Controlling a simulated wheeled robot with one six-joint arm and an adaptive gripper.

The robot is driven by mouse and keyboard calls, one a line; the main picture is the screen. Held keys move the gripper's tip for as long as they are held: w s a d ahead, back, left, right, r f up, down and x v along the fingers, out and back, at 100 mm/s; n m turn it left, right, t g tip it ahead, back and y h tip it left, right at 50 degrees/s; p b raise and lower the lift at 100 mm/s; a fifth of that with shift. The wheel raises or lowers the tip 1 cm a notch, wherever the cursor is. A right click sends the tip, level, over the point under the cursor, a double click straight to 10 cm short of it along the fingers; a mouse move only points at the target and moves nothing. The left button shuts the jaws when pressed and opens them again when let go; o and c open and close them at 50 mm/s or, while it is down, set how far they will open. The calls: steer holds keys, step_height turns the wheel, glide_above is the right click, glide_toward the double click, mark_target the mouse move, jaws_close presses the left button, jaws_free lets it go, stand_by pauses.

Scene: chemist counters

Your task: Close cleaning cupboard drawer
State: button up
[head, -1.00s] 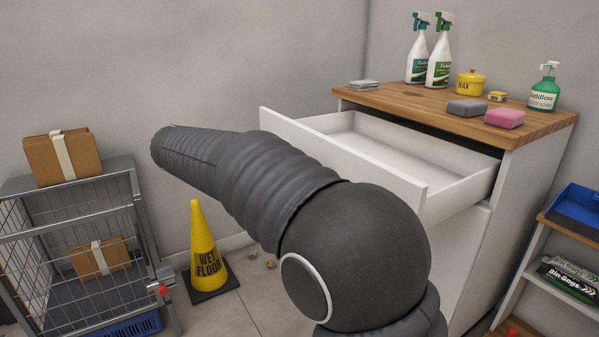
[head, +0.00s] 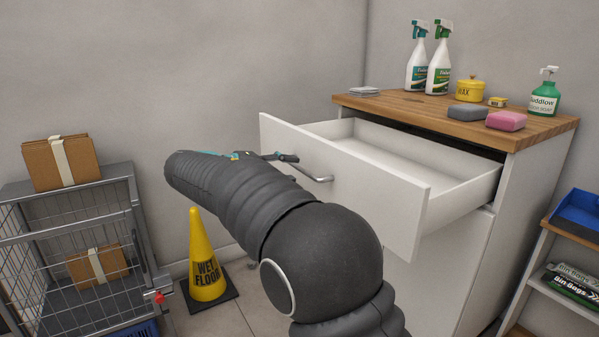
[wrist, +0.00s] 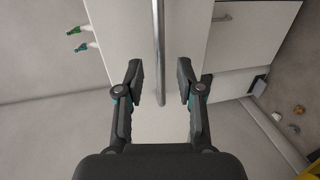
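The white cupboard drawer (head: 385,198) is pulled well out, and its empty inside shows in the head view. A grey bar handle (head: 318,178) is on its front. My gripper (head: 285,158) is by the left part of the drawer front, partly hidden behind my arm. In the wrist view the fingers of my gripper (wrist: 161,82) are spread apart with nothing held. The handle (wrist: 159,50) runs lengthwise in the gap between them, in front of the drawer front (wrist: 125,30). I cannot tell if anything touches.
On the cupboard's wooden top (head: 425,107) stand spray bottles (head: 438,68), a wax tin (head: 470,90), sponges (head: 506,121) and a soap bottle (head: 544,98). A wet floor cone (head: 206,258) and wire trolley (head: 75,245) stand left. A shelf (head: 560,232) is right.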

mark_target(298, 169)
steer(key=shift+x, duration=2)
jaws_close()
